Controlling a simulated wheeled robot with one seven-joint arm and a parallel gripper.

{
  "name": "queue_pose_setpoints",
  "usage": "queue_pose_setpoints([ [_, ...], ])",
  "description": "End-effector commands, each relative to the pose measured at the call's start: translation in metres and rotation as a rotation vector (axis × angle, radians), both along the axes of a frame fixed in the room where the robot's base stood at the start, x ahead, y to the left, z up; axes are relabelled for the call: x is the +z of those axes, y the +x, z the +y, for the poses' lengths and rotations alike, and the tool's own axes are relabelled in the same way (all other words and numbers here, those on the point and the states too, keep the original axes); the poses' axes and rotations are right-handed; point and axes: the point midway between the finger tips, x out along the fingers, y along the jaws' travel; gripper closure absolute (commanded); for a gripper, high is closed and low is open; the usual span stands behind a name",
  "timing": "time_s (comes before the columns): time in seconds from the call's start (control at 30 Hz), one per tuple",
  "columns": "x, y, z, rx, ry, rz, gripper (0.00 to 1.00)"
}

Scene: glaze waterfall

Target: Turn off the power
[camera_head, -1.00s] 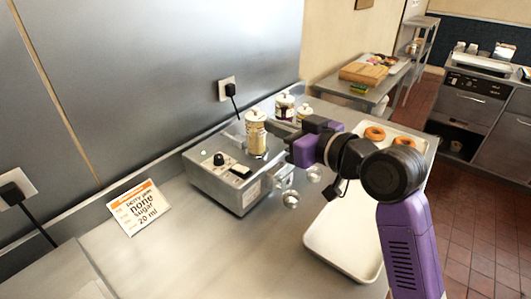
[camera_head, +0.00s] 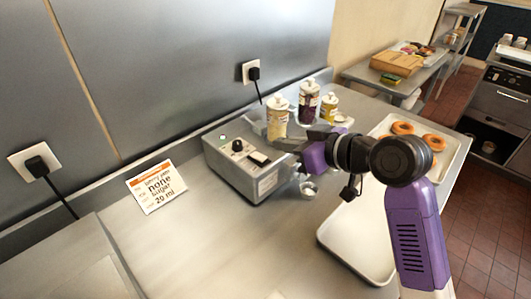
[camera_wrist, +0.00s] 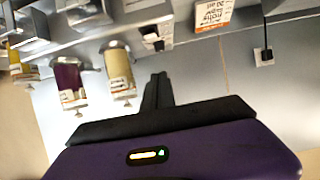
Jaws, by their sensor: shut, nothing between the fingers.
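The metal control box (camera_head: 262,185) stands on the counter near the back wall. Its top has a black knob (camera_head: 237,146), a small pale green light (camera_head: 222,137) and a dark switch (camera_head: 258,158) on a light plate. The switch also shows in the wrist view (camera_wrist: 152,38), beyond the fingers. My gripper (camera_head: 280,145) is shut and empty, just above and right of the switch. The wrist view shows its dark fingers (camera_wrist: 158,85) together. I cannot tell whether they touch the box.
Jars of yellow (camera_head: 277,116) and purple (camera_head: 308,103) contents stand close behind my gripper. A small metal cup (camera_head: 309,188) is right of the box. A label card (camera_head: 157,188) stands left. The front-left counter is clear.

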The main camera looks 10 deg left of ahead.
Motion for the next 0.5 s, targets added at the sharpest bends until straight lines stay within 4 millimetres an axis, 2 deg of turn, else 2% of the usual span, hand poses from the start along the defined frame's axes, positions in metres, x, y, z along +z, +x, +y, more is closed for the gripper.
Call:
queue_pose_setpoints([
  [0.37,-0.029,0.041,0.055,0.003,-0.003,0.003,1.0],
  [0.5,-0.05,0.039,0.051,0.0,0.0,0.004,1.0],
])
